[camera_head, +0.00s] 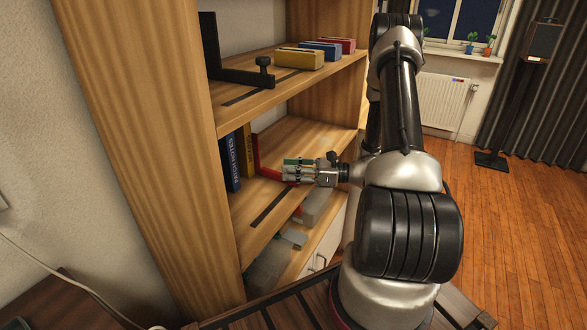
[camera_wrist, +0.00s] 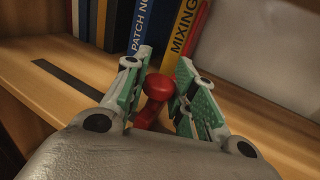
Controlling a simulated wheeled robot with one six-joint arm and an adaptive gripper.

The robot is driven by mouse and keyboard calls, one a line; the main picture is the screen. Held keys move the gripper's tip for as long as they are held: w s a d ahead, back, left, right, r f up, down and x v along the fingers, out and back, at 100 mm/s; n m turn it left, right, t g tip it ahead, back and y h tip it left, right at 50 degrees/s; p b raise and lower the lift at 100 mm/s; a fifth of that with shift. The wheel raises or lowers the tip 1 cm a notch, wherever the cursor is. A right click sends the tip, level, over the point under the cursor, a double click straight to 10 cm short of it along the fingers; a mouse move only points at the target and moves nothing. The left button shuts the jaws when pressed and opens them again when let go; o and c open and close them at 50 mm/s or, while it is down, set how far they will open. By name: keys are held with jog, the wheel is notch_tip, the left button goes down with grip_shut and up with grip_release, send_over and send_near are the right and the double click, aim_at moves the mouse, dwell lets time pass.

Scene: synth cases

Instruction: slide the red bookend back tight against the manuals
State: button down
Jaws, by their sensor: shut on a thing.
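The red bookend (camera_head: 255,155) stands on the middle shelf, right of the manuals. In the wrist view its upright (camera_wrist: 201,22) is beside the yellow manual, and its round red knob (camera_wrist: 158,87) is at the near end. The manuals stand upright: a blue one marked PATCH NOTES (camera_head: 231,165) and a yellow one (camera_head: 246,152) marked MIXING (camera_wrist: 183,28), with more behind. I cannot tell whether the bookend's upright touches the yellow manual. My gripper (camera_head: 287,172) reaches in from the right. In the wrist view its green-padded fingers (camera_wrist: 160,88) are shut on the red knob.
The shelf (camera_head: 240,217) has a dark strip (camera_head: 268,208) along its front. The upper shelf overhead carries a black bookend (camera_head: 211,50) and yellow, blue and red blocks. Grey items lie on the shelf below. A tall side panel (camera_head: 135,130) stands at the left.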

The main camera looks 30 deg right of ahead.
jog(key=s+a, duration=0.1)
jog(key=a, duration=0.1)
jog(key=s+a, duration=0.3)
jog(key=a, duration=0.2)
jog(key=shift+s, duration=0.3)
jog(key=c, duration=1.2)
grip_release()
jog(key=shift+o, duration=0.2)
jog(key=shift+d, duration=0.1)
jog(key=v, duration=1.2)
